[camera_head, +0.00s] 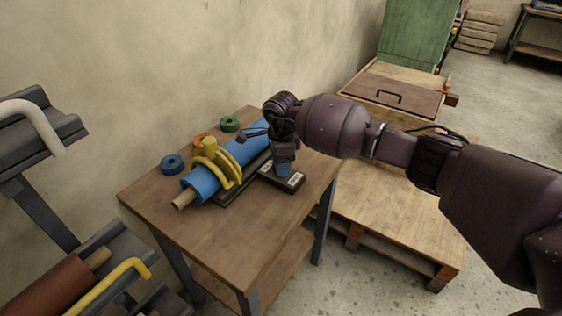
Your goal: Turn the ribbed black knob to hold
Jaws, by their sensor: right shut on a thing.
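My right gripper (285,160) reaches in from the right and points down at a small black box (294,183) with pale label markings on its top. The box lies flat near the table's right side, beside the blue roll. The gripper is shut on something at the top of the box. The ribbed black knob is hidden between the fingers, so its ribs and the setting it points to cannot be read. My left gripper is not in view.
A blue roll (203,182) with a wooden core lies in a dark cradle under a yellow clamp (212,162). Blue (173,164) and green (230,124) rings stand behind it on the wooden table (225,237). The table's front is clear.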

